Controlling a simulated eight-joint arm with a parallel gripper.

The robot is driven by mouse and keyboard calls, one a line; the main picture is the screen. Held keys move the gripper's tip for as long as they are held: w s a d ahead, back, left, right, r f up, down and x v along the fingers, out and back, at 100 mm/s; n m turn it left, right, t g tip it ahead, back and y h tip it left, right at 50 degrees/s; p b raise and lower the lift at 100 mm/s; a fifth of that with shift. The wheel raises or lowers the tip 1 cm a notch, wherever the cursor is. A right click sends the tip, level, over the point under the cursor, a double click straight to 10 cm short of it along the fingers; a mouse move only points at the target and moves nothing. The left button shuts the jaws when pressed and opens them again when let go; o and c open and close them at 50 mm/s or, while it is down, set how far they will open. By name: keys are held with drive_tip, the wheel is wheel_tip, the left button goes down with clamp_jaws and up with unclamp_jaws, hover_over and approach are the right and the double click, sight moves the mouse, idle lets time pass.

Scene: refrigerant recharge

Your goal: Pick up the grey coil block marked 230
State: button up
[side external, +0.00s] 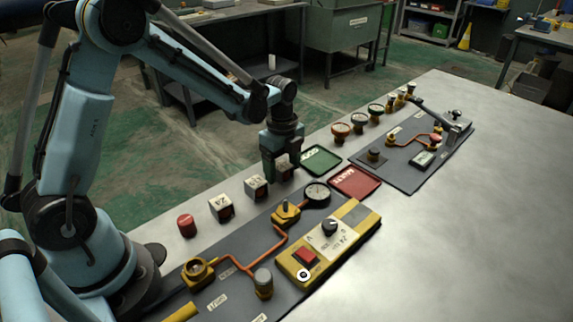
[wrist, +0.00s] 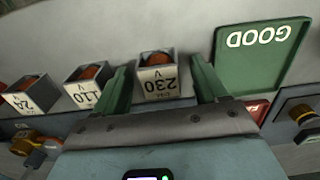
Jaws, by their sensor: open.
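The grey coil block marked 230 (wrist: 158,84), upside down in the wrist view, stands on the bench with a copper-brown core in its top. It lies between the two green fingers of my gripper (wrist: 161,72), which is open, with a gap visible on each side. In the side external view my gripper (side external: 280,168) points down over this block (side external: 285,173), which it partly hides. I cannot tell how far down the fingers reach along it.
Blocks marked 110 (wrist: 88,88) and 24 (wrist: 30,95) stand in the same row, with a red cylinder (side external: 187,225) at its end. A green GOOD tray (side external: 321,160) and a red tray (side external: 355,182) lie nearby. A yellow tester (side external: 328,245) sits in front.

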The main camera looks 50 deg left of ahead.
drive_tip(key=c, duration=1)
drive_tip(key=shift+r, duration=0.1)
